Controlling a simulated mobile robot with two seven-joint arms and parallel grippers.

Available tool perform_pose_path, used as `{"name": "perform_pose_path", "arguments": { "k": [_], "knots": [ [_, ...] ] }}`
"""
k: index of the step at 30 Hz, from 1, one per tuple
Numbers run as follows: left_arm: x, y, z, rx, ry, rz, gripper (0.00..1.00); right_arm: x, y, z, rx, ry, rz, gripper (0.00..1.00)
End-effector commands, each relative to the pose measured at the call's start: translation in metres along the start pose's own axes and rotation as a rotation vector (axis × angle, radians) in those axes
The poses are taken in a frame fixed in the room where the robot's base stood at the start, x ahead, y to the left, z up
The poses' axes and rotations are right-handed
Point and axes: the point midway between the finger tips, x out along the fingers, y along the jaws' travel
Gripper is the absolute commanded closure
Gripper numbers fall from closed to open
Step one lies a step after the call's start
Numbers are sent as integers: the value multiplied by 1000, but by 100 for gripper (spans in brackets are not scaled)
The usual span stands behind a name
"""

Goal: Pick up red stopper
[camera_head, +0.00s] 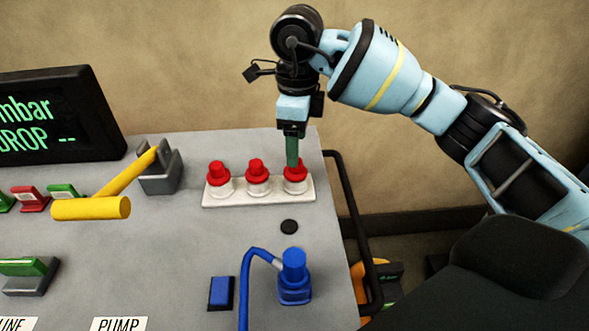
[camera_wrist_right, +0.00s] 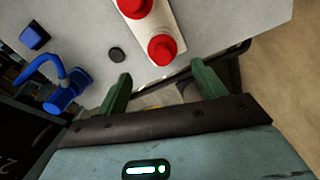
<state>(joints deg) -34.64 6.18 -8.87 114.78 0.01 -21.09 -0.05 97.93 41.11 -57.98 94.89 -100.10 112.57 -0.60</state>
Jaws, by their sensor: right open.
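Three red stoppers sit on white bases in a white rack (camera_head: 240,198) at the right end of the grey bench: the left one (camera_head: 218,173), the middle one (camera_head: 256,169) and the right one (camera_head: 295,171). My right gripper (camera_head: 293,160) points down at the right stopper, its green fingers overlapping it in the head view. In the right wrist view the open gripper (camera_wrist_right: 161,85) has its two green fingers apart, and the nearest red stopper (camera_wrist_right: 162,49) shows just beyond the fingertips, between them. I cannot tell whether they touch it. My left gripper is not in view.
A blue plug with a cable (camera_head: 293,272), a blue block (camera_head: 221,293) and a black round hole (camera_head: 289,227) are in front of the rack. A yellow-handled lever (camera_head: 95,207) stands to the left. A black rail (camera_head: 352,230) runs along the bench's right edge.

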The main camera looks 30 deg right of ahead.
Motion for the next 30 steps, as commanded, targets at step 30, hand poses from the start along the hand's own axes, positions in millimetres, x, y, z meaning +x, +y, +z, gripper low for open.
{"name": "perform_pose_path", "arguments": {
  "k": [30],
  "knots": [
    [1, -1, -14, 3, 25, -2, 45, 63, -3, 1, -1, 0, -1, 39]
  ]
}}
